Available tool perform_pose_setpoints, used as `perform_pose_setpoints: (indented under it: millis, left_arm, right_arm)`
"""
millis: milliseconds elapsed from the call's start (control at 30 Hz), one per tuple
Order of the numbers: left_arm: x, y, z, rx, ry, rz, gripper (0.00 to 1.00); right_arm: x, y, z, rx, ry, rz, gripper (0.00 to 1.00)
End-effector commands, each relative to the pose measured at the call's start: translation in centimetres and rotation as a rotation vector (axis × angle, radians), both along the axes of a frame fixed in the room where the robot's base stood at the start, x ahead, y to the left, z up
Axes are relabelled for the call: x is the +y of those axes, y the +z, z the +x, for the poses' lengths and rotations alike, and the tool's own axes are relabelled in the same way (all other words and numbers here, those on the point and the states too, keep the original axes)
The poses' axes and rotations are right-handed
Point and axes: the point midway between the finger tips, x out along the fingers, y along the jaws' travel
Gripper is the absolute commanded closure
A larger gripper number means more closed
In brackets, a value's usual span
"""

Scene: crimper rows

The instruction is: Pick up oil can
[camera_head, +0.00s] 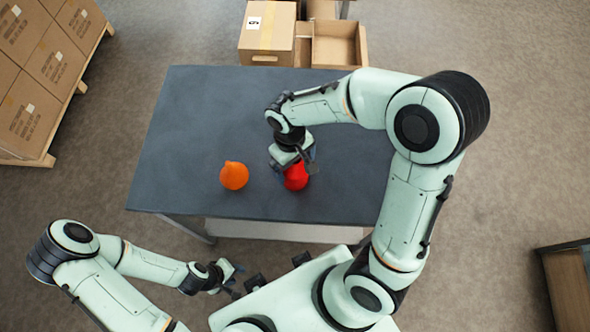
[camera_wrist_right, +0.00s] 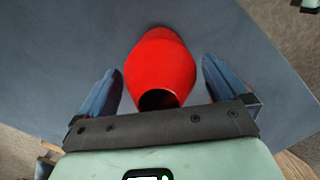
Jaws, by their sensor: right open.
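A red rounded object (camera_head: 296,179) stands on the dark table under my right gripper (camera_head: 294,160). In the right wrist view the red object (camera_wrist_right: 162,62) is bulbous, with a dark round opening at its near end. The right gripper's two blue fingers (camera_wrist_right: 160,75) are open, one on each side of it, with gaps to both. An orange rounded object (camera_head: 234,176) with a small pointed top stands to the left, apart from the gripper. I cannot tell for certain which is the oil can. My left gripper (camera_head: 230,280) is empty, fingers apart, off the table's front-left edge.
The dark grey table (camera_head: 190,120) is otherwise bare, with free room at the back and left. Cardboard boxes (camera_head: 268,28) stand behind it, one of them open. More boxes (camera_head: 30,75) are stacked on a pallet at the far left. A wooden-sided piece (camera_head: 568,285) stands at the lower right.

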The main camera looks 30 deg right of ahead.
Motion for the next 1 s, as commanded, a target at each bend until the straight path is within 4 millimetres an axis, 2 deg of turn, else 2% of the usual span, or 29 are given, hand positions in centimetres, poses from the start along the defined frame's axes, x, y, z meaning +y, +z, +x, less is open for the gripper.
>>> perform_pose_setpoints:
  millis: [267,400,467,1000]
  left_arm:
    - [0.01,-0.03,-0.02,0.000,0.000,0.000,0.62]
    - [0.01,-0.03,-0.02,0.000,0.000,0.000,0.62]
    - [0.01,-0.03,-0.02,0.000,0.000,0.000,0.62]
    - [0.00,0.11,0.08,-0.001,0.000,0.000,0.62]
  right_arm:
    - [-0.01,-0.35,-0.02,-0.001,-0.001,0.000,0.00]
    - [-0.01,-0.34,-0.02,-0.001,-0.001,0.000,0.46]
    - [-0.01,-0.33,-0.01,-0.001,-0.001,0.000,0.61]
    - [0.02,0.48,0.09,-0.004,-0.001,0.002,0.61]
